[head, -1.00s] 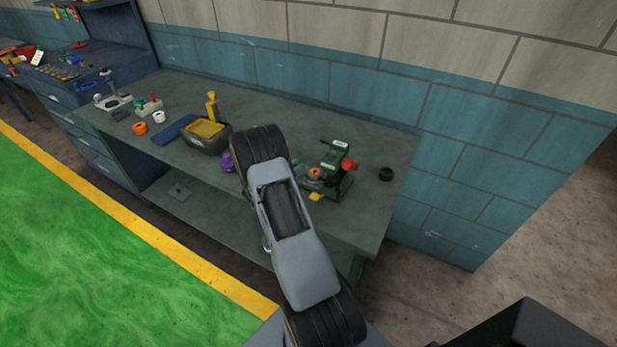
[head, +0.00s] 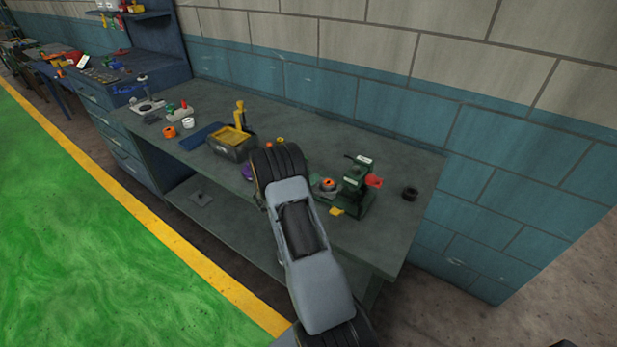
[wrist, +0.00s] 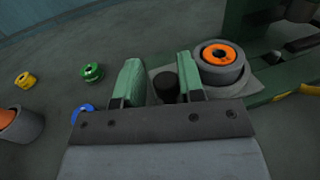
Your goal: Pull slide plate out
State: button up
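The green press-like fixture (head: 356,186) stands at the right of the bench, with a red knob (head: 374,181) on its side. In the wrist view, a grey plate (wrist: 244,88) sticks out from the fixture's green base (wrist: 278,94). A grey cup with an orange ring (wrist: 220,55) sits on it. A dark upright knob (wrist: 166,86) stands at the plate's near end. My gripper (wrist: 158,72) is open, with the knob showing between its green fingers, closer to the right one. Contact cannot be told. The head view hides my fingers behind the arm.
A grey bin with yellow contents (head: 232,142) and a purple part (head: 248,172) lie left of my arm. A black ring (head: 410,193) lies right of the fixture. Yellow (wrist: 26,79) and green (wrist: 92,72) spools show in the wrist view. The wall closes the back.

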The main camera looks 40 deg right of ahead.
jog(key=shift+a, duration=0.1)
jog(key=a+b, duration=0.2)
jog(key=a, duration=1.1)
jog(key=shift+w+a+b, duration=0.1)
jog(key=shift+a+b, duration=0.25)
